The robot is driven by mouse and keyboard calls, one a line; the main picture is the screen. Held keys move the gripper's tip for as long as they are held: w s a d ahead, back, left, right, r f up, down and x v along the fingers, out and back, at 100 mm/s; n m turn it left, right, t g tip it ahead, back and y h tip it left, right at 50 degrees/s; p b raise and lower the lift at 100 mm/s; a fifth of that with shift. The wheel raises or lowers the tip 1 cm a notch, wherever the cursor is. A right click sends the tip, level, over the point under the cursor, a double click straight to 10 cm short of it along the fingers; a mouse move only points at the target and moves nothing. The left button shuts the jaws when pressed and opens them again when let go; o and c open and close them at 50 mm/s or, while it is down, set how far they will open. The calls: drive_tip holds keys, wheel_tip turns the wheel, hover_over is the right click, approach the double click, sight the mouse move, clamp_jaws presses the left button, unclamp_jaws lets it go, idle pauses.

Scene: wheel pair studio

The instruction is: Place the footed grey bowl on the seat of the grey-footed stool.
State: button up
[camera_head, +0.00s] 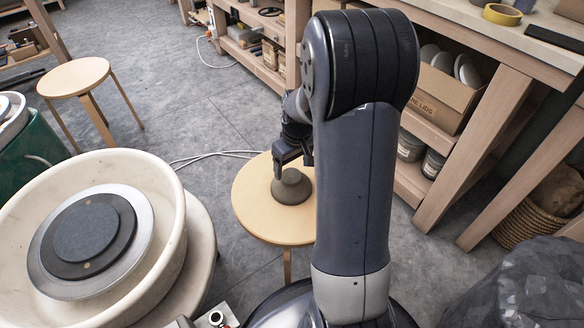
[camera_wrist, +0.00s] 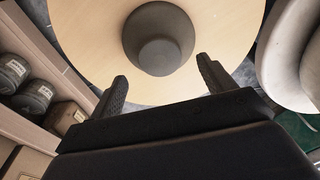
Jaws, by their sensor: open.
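The grey bowl (camera_head: 291,187) rests on the round wooden seat of the near stool (camera_head: 256,214). It looks wider below and narrower on top, as if foot up. The bowl also shows in the wrist view (camera_wrist: 158,30), on the pale seat (camera_wrist: 85,30). My gripper (camera_wrist: 162,74) is open and empty, its fingertips apart on either side just short of the bowl, with no contact visible. In the head view my gripper (camera_head: 292,158) is just above the bowl, partly hidden by my arm. The near stool's feet are hidden, so their colour cannot be told.
Another wooden stool (camera_head: 74,78) stands at the back left with a bare seat. A pottery wheel with a cream basin (camera_head: 165,200) fills the lower left. A workbench (camera_head: 500,110) with shelves stands on the right. A white cable (camera_head: 215,155) lies on the grey floor.

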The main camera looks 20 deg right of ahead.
sight(291, 176)
wheel_tip(291, 176, up, 8)
drive_tip(key=s+p, duration=0.1)
drive_tip(key=p, duration=0.1)
drive_tip(key=shift+d, duration=0.15)
drive_tip(key=f+b, duration=0.1)
drive_tip(key=f, duration=0.3)
drive_tip(key=w+f+b, duration=0.1)
drive_tip(key=f+b, duration=0.1)
drive_tip(key=f, duration=0.2)
drive_tip(key=f+b, duration=0.1)
drive_tip(key=f, duration=0.3)
drive_tip(key=shift+w+a+f, duration=0.15)
drive_tip(key=shift+w+a, duration=0.05)
drive_tip(key=shift+r+p, duration=0.85)
drive_tip(key=shift+r, duration=1.5)
drive_tip(key=shift+f, duration=0.1)
